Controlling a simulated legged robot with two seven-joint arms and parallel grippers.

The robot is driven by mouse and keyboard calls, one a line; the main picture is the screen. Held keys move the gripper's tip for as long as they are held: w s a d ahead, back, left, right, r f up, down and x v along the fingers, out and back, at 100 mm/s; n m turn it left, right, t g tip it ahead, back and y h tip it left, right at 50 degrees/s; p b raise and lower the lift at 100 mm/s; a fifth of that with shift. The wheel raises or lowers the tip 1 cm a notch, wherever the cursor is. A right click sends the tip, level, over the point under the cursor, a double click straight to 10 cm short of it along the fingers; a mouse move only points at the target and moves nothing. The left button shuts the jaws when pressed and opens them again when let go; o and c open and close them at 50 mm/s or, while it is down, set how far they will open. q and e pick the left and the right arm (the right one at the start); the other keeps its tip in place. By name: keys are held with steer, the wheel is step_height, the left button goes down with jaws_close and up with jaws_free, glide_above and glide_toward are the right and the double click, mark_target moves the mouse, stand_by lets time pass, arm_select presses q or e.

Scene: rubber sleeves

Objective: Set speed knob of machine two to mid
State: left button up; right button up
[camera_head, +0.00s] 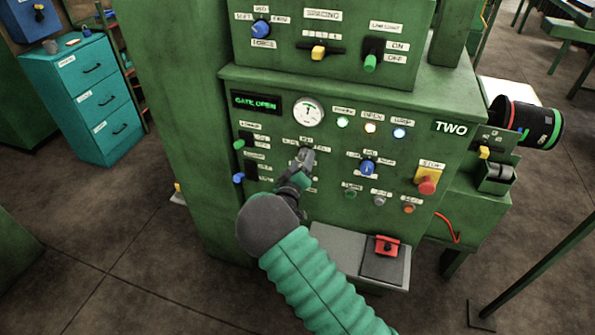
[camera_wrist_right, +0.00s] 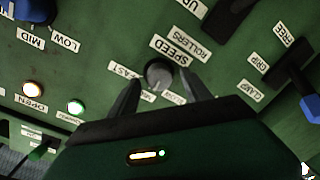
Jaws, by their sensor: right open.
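Machine two (camera_head: 225,200) is a green cabinet with a "TWO" sign on its front panel. Its round grey speed knob (camera_wrist_right: 158,73) shows in the right wrist view, beside the "SPEED" and "ROLLERS" labels and near a "FAST" label. My right gripper (camera_wrist_right: 161,80) is open, with one dark fingertip on each side of the knob. I cannot tell whether they touch it. In the head view the right gripper (camera_head: 305,160) is at the panel's middle and mostly hides the knob. The knob's setting is not readable. My left gripper is not in view.
A blue knob (camera_head: 368,168), a red stop button (camera_head: 427,184) and lit lamps are right of the gripper. Levers with green (camera_head: 239,144) and blue (camera_head: 238,179) tips are left of it. A grey shelf (camera_head: 335,243) with a red-topped part (camera_head: 386,246) juts out below.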

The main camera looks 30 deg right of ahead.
steer(key=f+v, duration=0.1)
steer(key=v, duration=1.5)
steer(key=shift+r+p, duration=0.3)
steer(key=shift+r, duration=0.1)
